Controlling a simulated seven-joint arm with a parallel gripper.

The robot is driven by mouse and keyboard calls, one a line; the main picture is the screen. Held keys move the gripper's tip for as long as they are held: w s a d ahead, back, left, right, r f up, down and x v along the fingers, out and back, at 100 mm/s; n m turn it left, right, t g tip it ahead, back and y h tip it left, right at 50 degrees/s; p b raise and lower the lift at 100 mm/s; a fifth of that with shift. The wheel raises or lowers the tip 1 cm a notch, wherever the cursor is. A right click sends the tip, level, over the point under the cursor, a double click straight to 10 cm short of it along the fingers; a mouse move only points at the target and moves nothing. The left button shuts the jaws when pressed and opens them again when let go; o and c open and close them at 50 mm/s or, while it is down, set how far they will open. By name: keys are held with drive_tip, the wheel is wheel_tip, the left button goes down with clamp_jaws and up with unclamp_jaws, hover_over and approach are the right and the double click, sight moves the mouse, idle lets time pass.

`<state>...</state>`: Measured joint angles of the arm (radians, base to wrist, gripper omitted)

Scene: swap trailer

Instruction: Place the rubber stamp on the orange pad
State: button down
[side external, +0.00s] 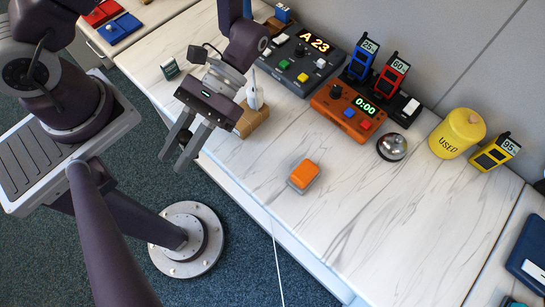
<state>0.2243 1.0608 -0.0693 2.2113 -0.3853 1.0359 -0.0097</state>
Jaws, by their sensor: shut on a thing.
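The orange pad (304,173) is a small orange block with a pale base, lying on the marble worktop near its front edge. Nothing is on top of it. My gripper (175,161) is left of the pad in the picture, raised, with its fingers angled down. It is shut on a small dark object, taken as the rubber stamp (184,139), mostly hidden between the fingers. The stamp's lower face cannot be made out. A wide gap separates my gripper from the pad.
A wooden block (254,121) with a white item stands right beside my gripper. Behind the pad are an orange timer box (340,118), a silver bell (392,147) and a yellow canister (459,131). The worktop (390,220) around the pad is clear.

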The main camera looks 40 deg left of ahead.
drive_tip(key=w+d+n+t+h, duration=0.2)
drive_tip(key=w+d+n+h, duration=0.35)
drive_tip(key=d, duration=0.55)
drive_tip(key=r+n+t+h, duration=0.2)
drive_tip(key=n+t+h, duration=0.3)
drive_tip(key=n+t, duration=0.1)
hover_over(303, 177)
drive_tip(key=d, duration=0.2)
drive_tip(key=shift+n+h, duration=0.25)
drive_tip(key=shift+n, duration=0.1)
wheel_tip(303, 177, down, 10)
drive_tip(key=shift+w+r, duration=0.15)
drive_tip(key=shift+f, duration=0.4)
drive_tip(key=shift+f, duration=0.1)
drive_tip(key=c, duration=1.2)
unclamp_jaws()
